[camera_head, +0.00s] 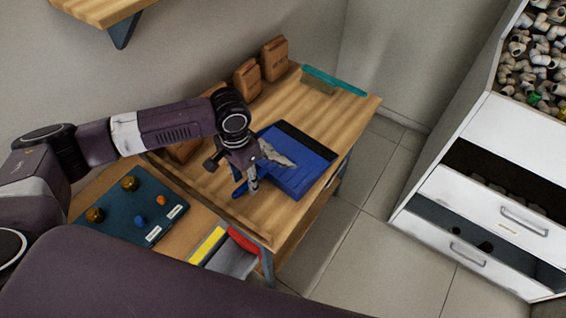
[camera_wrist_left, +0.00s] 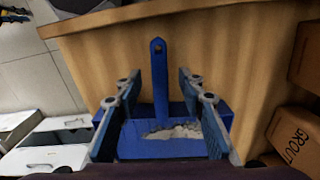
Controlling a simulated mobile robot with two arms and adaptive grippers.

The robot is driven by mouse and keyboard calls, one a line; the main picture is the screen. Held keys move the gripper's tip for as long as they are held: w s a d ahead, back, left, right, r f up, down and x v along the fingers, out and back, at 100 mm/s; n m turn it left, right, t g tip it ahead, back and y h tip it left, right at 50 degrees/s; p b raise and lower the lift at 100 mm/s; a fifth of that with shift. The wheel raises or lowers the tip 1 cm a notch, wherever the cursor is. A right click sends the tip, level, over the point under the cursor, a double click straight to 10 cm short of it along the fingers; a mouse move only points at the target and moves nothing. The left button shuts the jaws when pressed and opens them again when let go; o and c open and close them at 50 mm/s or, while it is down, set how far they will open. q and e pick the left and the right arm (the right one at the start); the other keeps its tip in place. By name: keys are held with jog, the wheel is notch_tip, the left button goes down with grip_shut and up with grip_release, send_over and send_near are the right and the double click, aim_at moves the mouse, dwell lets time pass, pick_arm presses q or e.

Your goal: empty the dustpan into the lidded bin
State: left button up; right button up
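The blue dustpan (camera_head: 311,172) lies flat on the wooden bench, with a heap of pale grey debris (camera_head: 274,154) in its pan. My left gripper (camera_head: 252,184) points down over the handle side of the dustpan. In the left wrist view the dustpan (camera_wrist_left: 160,149) shows its handle running between the two spread fingers of my left gripper (camera_wrist_left: 158,82). A clear gap is left on both sides of the handle, and nothing is gripped. I cannot make out a lidded bin for certain. My right gripper is not in view.
A teal brush (camera_head: 335,80) and brown grout bags (camera_head: 274,59) stand along the bench's back. A dark mat (camera_head: 115,205) with small fittings lies left. A grey object with a red part (camera_head: 243,241) stands at the front. White drawers (camera_head: 490,205) are right, across open floor.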

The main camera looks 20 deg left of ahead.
pick_arm(q)
jog(key=shift+f, duration=0.9)
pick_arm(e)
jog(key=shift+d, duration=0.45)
pick_arm(q)
jog(key=shift+c, duration=0.2)
grip_shut()
jog(key=shift+w+r, duration=0.1)
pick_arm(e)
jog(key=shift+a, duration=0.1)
